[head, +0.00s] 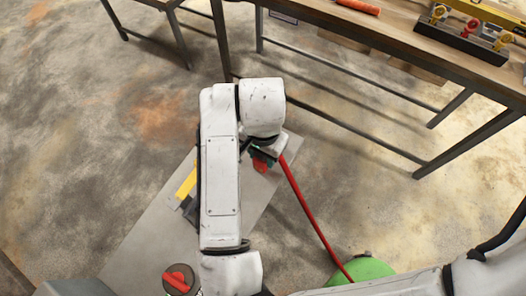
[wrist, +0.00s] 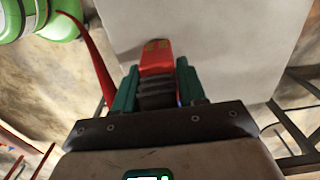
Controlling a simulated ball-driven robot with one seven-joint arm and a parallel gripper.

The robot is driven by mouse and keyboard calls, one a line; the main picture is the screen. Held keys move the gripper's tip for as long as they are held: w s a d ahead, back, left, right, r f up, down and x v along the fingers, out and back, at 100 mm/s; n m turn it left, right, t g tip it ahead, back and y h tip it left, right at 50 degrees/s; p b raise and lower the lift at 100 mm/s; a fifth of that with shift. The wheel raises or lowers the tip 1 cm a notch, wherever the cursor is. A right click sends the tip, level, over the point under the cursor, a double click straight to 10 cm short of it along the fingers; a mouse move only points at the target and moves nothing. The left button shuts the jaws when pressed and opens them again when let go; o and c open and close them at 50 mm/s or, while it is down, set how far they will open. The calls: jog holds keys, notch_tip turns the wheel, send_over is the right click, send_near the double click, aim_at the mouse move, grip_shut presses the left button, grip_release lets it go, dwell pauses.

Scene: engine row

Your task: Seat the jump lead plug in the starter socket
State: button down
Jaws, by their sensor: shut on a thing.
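My gripper (wrist: 157,70) is shut on the jump lead plug (wrist: 158,55), with one green finger on each side. The plug has a red front and a dark ribbed body. In the head view my gripper (head: 262,155) hangs over a grey surface, and a bit of the red plug (head: 260,164) shows under the wrist. The red lead (head: 310,210) runs from there down to a green rounded thing (head: 362,269). I cannot make out the starter socket in either view.
The grey surface (head: 140,232) carries a yellow-and-dark part (head: 186,186), partly hidden by my arm, and a red knob on a dark disc (head: 178,279). A metal-legged workbench (head: 400,47) stands at the top right with coloured parts on it. Concrete floor lies open at the left.

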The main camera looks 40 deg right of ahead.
jog(key=c, duration=0.6)
grip_release()
jog(key=shift+c, duration=0.2)
